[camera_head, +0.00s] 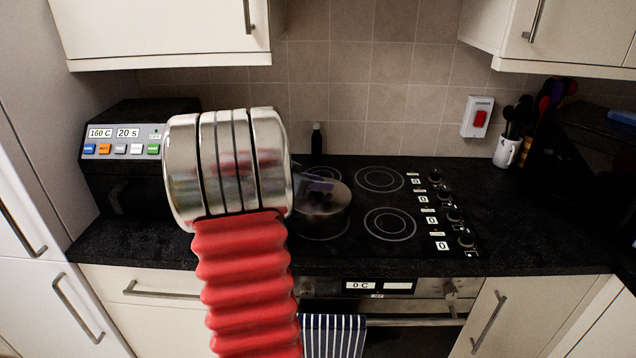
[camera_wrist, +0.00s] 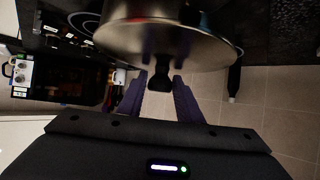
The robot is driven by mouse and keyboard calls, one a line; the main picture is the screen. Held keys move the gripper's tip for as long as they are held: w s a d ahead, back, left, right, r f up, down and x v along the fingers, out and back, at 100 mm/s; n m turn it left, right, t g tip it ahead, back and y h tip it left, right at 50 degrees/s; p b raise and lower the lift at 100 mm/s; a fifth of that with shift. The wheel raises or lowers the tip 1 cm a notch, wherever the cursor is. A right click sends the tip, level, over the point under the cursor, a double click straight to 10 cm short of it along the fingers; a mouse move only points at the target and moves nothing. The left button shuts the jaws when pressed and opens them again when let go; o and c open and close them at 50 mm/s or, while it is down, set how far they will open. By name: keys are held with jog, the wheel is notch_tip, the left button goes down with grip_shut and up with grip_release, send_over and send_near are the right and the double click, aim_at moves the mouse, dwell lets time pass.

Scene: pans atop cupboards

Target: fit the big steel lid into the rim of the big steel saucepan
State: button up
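The big steel lid (camera_wrist: 160,50) fills the upper middle of the wrist view, its black knob (camera_wrist: 162,80) pointing toward me. My gripper (camera_wrist: 162,78) has two purple fingers, one on each side of the knob, with a narrow gap showing on both sides. A steel vessel (camera_head: 328,210), which looks like the big saucepan, stands on the left front of the hob in the head view, partly behind my arm. My gripper shows dimly at its top (camera_head: 318,184). The lid appears to be over the saucepan; I cannot tell whether it sits in the rim.
The black hob (camera_head: 365,205) has free rings to the right. A black appliance with a display (camera_head: 125,150) is at left. A utensil mug (camera_head: 507,150) is at right. Wall cupboards (camera_head: 160,30) hang above.

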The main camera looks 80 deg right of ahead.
jog(key=o, duration=0.3)
jog(key=shift+o, duration=0.2)
jog(key=v, duration=1.3)
jog(key=shift+w+a, duration=0.15)
jog(key=shift+a, duration=0.25)
dwell(0.5)
